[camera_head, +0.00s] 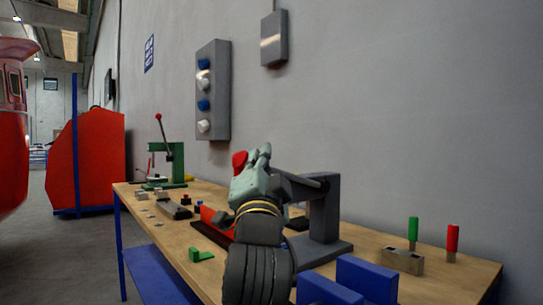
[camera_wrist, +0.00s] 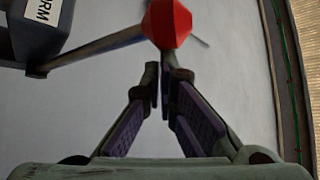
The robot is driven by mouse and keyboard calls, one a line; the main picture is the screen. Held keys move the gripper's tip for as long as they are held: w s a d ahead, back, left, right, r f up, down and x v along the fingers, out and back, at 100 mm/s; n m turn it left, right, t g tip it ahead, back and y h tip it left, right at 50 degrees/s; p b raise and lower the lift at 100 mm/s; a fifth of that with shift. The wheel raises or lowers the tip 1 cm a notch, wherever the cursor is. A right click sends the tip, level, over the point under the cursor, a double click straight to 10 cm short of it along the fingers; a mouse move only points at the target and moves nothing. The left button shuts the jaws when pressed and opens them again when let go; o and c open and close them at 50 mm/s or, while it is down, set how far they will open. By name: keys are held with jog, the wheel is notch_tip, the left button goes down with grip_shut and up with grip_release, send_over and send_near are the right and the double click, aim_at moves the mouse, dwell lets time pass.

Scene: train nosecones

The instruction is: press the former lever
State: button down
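The former is a grey press (camera_head: 324,212) on the workbench, with a grey upright and a flat base. Its lever is a dark bar (camera_head: 308,181) reaching left from the upright, mostly hidden behind my gripper in the head view. A red faceted knob (camera_wrist: 167,23) ends the lever and also shows in the head view (camera_head: 239,158). The lever bar (camera_wrist: 98,48) runs from the press head (camera_wrist: 35,35), whose white label is partly readable. My gripper (camera_wrist: 159,72) has its fingertips almost together, just by the knob. I see nothing clamped between them.
A green arbor press (camera_head: 176,163) stands at the bench's far left end. Small metal parts and a green bracket (camera_head: 200,254) lie on the wooden bench (camera_head: 165,230). Blue bins (camera_head: 367,278) stand at the front. Green and red-handled tools (camera_head: 452,241) stand at the right.

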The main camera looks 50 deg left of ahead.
jog(key=shift+s+a+f+b, duration=0.15)
jog(key=shift+s+f+b, duration=0.1)
jog(key=shift+f, duration=0.35)
jog(key=shift+s+a+f+b, duration=0.15)
jog(key=shift+s+f+b, duration=0.1)
jog(key=shift+f, duration=0.3)
jog(key=v, duration=1.2)
jog(key=shift+d, duration=0.25)
jog(key=shift+w+r, duration=0.1)
jog(key=shift+w, duration=0.05)
